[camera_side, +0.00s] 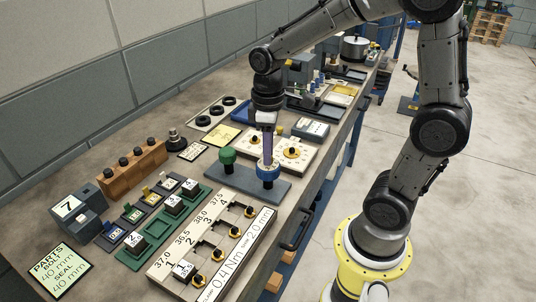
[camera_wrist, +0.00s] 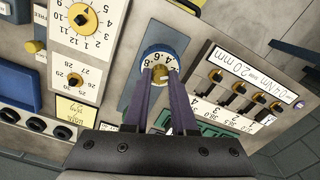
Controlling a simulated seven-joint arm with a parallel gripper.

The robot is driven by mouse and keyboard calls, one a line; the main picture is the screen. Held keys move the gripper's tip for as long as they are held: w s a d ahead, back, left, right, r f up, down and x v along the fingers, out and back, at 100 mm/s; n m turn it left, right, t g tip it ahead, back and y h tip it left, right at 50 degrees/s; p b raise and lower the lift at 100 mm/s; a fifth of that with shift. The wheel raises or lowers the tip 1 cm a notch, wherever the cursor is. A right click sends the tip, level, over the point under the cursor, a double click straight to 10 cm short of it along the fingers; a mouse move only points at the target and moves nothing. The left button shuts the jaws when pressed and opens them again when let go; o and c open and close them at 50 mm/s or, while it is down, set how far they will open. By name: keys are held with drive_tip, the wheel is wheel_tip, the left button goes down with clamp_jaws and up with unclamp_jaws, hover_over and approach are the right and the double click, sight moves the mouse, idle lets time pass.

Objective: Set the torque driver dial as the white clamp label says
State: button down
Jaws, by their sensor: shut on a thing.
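The torque driver dial is a blue-rimmed dial (camera_side: 268,179) on a blue-grey base (camera_side: 240,183); it shows in the wrist view with a white numbered ring (camera_wrist: 165,52) and a brass-coloured centre. Its figures are partly hidden and tilted, so I cannot tell the setting. My gripper (camera_wrist: 160,76) has its purple fingers shut on the dial's centre from above; it also shows in the side view (camera_side: 268,155). The white clamp label (camera_side: 240,252) lies along the front of a white board and reads 0.4 Nm and 2.0 mm; it shows in the wrist view (camera_wrist: 270,97).
A green knob (camera_side: 227,155) stands on the same base, close left of the dial. White dial plates (camera_side: 308,146) with yellow-black knobs lie just behind. The white board (camera_side: 160,267) with several yellow-black knobs is in front. A parts card (camera_side: 62,268) lies at front left.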

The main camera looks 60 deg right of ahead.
idle(0.3)
drive_tip(key=n, duration=0.3)
drive_tip(key=shift+n, duration=0.4)
drive_tip(key=n, duration=0.3)
drive_tip(key=shift+n, duration=0.3)
drive_tip(key=shift+c, duration=1)
unclamp_jaws()
